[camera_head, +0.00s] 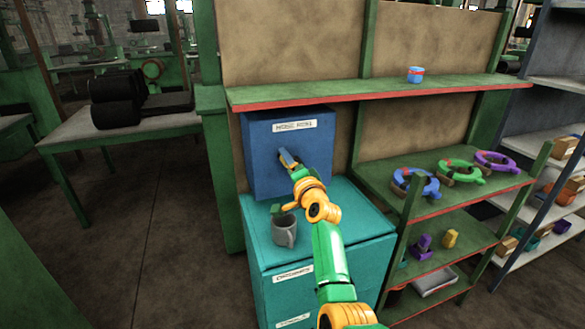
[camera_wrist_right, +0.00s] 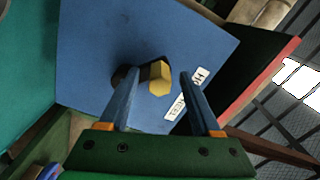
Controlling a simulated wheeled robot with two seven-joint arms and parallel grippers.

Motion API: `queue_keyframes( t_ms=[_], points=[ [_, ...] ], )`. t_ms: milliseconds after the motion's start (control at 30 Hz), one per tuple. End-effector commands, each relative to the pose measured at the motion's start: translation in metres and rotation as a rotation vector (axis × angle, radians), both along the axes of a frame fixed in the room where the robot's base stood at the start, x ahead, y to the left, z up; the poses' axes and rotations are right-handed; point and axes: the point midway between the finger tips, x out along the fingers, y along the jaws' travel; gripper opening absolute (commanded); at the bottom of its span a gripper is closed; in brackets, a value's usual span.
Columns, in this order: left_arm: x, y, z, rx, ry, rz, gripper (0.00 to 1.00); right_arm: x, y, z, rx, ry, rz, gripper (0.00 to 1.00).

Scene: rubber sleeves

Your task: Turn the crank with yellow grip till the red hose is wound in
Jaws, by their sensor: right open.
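A blue box (camera_head: 305,158) with a white label that seems to read "HOSE REEL" stands on a teal cabinet. My right gripper (camera_head: 287,158) is in front of the box's face, and hides most of the crank there. In the right wrist view, the yellow grip (camera_wrist_right: 160,78) shows end-on between the two blue fingers of the open gripper (camera_wrist_right: 161,88). Gaps show on both sides of the grip. A dark part, perhaps the crank arm, shows behind it. I see no red hose. My left gripper is not in view.
A green shelf (camera_head: 380,92) with a red edge runs above the box. A rack with coloured rings (camera_head: 415,184) stands to the right. Open floor lies to the left.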

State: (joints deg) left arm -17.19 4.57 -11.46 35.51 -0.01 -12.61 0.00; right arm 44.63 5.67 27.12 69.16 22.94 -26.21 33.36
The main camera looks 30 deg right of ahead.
Motion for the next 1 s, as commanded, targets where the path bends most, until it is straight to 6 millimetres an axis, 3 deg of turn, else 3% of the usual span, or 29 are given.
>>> queue_keyframes(
  t_ms=[433,1000],
  points=[
    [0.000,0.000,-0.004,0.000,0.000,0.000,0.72,-0.057,0.013,-0.001,0.001,-0.001,-0.003,0.65],
    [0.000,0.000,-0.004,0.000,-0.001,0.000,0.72,-0.061,0.014,0.000,0.001,0.000,-0.003,0.65]
  ],
)
